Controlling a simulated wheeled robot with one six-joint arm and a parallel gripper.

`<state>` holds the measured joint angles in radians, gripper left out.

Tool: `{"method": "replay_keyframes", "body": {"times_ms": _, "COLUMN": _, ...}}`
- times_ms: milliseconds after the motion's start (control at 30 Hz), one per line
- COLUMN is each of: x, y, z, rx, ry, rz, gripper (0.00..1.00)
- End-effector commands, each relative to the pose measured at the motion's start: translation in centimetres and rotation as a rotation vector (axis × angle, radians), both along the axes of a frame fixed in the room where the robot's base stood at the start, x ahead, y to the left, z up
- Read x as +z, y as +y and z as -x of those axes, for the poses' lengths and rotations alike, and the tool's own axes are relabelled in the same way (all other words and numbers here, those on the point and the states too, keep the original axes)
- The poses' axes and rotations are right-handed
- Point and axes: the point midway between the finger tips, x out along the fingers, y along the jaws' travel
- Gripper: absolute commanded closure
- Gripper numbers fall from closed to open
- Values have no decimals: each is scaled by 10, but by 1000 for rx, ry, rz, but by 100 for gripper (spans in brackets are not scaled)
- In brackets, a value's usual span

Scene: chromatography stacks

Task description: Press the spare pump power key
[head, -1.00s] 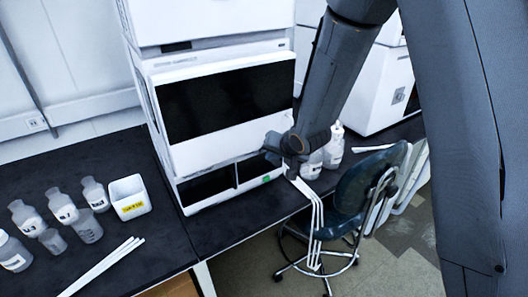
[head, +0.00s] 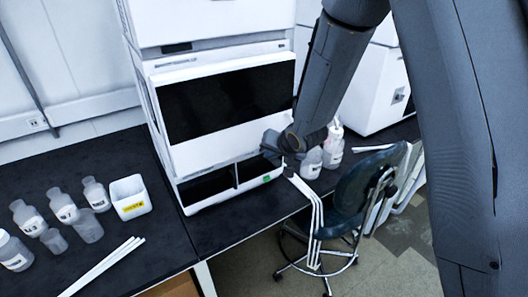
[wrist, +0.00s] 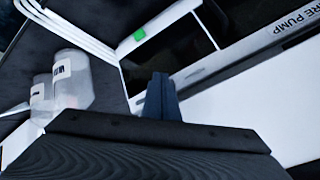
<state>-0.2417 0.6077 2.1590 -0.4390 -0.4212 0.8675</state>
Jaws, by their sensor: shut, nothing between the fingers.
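The spare pump is the lower white unit of the stack, with two dark windows, in the head view (head: 205,188). Part of its label, ending "RE PUMP" (wrist: 291,23), shows in the wrist view. A small green key (head: 266,178) sits at the lower right of its front; it also shows in the wrist view (wrist: 140,34), beyond and left of my fingers. My gripper (head: 268,146) is in front of the stack's right side, above the green key in the picture. In the wrist view my fingers (wrist: 160,82) are together and empty, apart from the key.
Bottles (head: 312,163) stand right of the stack, near my wrist. More bottles, a white bin (head: 130,197) and white rods lie on the left bench.

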Motion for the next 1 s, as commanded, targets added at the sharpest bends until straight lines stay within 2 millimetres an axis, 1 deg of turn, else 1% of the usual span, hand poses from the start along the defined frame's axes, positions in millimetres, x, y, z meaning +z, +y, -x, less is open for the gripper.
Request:
{"method": "replay_keyframes", "body": {"times_ms": 733, "x": 0, "y": 5, "z": -7, "rx": 0, "ry": 0, "rz": 0, "gripper": 100}}
{"method": "replay_keyframes", "body": {"times_ms": 1000, "x": 0, "y": 3, "z": -4, "rx": 0, "ry": 0, "rz": 0, "gripper": 100}}
